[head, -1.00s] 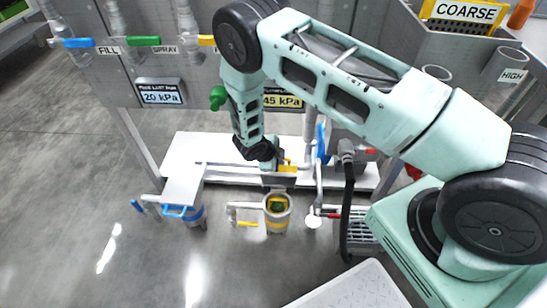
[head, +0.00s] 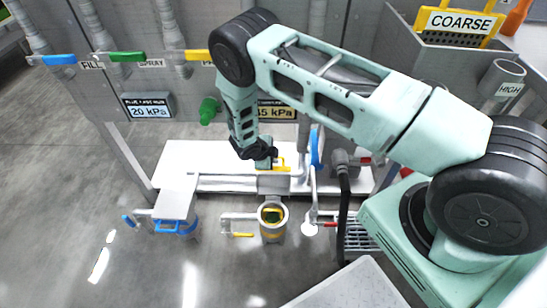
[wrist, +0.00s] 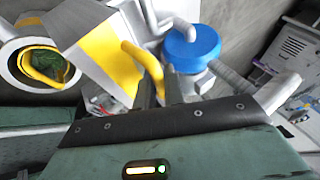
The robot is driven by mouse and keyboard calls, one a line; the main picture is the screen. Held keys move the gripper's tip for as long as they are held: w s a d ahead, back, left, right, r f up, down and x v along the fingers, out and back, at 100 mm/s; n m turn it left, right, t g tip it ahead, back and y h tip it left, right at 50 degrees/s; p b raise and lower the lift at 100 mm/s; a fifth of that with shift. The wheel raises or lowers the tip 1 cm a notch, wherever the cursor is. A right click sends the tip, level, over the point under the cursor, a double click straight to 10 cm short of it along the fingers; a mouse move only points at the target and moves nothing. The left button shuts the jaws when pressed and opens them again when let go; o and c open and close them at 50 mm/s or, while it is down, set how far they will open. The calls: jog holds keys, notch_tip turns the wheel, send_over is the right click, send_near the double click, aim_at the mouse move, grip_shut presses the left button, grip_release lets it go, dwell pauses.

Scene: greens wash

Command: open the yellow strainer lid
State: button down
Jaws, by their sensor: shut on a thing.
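The yellow strainer (head: 264,232) is a grey upright pot with a yellow band, and its mouth is open. A basket with a yellow handle and green stuff sits inside; the wrist view also shows the strainer rim (wrist: 12,62). Its lid (head: 273,187) stands raised behind the mouth, and in the wrist view the lid (wrist: 85,38) is a grey plate with a yellow patch. My gripper (head: 277,163) is at the lid's yellow handle (wrist: 143,60), behind the pot. The jaws (wrist: 160,92) are shut on this handle; their exact contact is partly hidden.
A blue strainer (head: 183,226) with a flat grey lid stands to the left. A blue round part (wrist: 193,46) and grey pipes are close to the right of my gripper. A black hose (head: 344,215) and drain grate (head: 358,238) lie right. The left floor is clear.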

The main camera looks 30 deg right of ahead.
jog(key=c, duration=1.5)
grip_release()
jog(key=p+v, duration=0.3)
jog(key=v, duration=1.4)
jog(key=shift+r+p, duration=0.25)
jog(key=shift+p, duration=0.1)
jog(key=shift+a, duration=0.15)
